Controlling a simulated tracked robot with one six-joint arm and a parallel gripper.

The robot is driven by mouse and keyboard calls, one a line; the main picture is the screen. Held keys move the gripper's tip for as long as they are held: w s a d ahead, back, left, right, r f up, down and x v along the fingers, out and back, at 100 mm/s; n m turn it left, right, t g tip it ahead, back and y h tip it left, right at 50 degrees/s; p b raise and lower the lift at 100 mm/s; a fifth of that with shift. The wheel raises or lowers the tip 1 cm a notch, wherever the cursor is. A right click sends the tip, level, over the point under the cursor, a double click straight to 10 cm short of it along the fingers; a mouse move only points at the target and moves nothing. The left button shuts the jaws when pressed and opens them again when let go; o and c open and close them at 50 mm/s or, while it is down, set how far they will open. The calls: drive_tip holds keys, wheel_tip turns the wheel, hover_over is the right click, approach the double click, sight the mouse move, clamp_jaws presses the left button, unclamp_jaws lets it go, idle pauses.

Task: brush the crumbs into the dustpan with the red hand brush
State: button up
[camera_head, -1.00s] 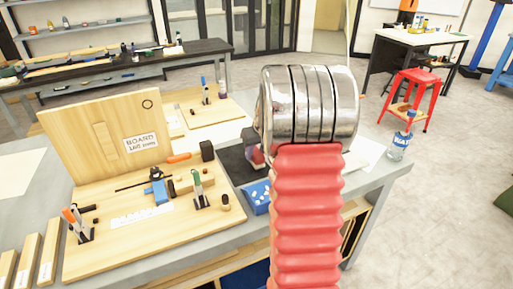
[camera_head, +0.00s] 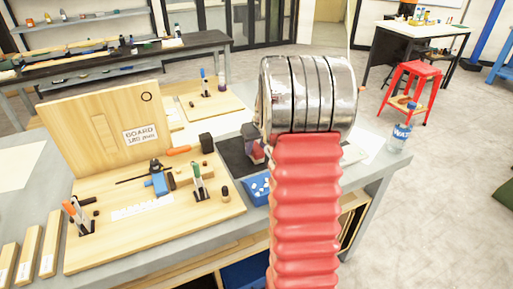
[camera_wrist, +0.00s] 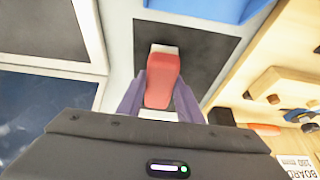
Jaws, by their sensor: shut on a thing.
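The red hand brush (camera_wrist: 163,80) is between the two purple-grey fingers of my gripper (camera_wrist: 160,95) in the wrist view. My gripper is shut on it, over a dark mat (camera_wrist: 198,50). A pale end shows at the brush's far tip. The blue dustpan (camera_wrist: 200,7) is partly in view at the top edge, beyond the brush. In the head view the blue dustpan (camera_head: 259,197) lies on the workbench with several white bits on it. My gripper (camera_head: 254,150) is mostly hidden there behind my arm. I see no loose crumbs on the mat.
Left of the mat, a wooden board (camera_head: 100,238) holds pens, a blue clamp and small blocks, with an upright panel (camera_head: 100,130) behind. A water bottle (camera_head: 401,133) stands near the bench's right corner. A red stool (camera_head: 411,80) is beyond.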

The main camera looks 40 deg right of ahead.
drive_tip(key=shift+f, duration=0.55)
idle(0.5)
drive_tip(key=shift+w+d, duration=0.25)
drive_tip(key=shift+w, duration=0.7)
drive_tip(key=shift+w+d+f, duration=0.1)
drive_tip(key=shift+w+d, duration=0.15)
drive_tip(key=shift+w, duration=0.7)
drive_tip(key=shift+s, duration=0.15)
drive_tip(key=shift+s+a, duration=0.25)
drive_tip(key=shift+s, duration=0.55)
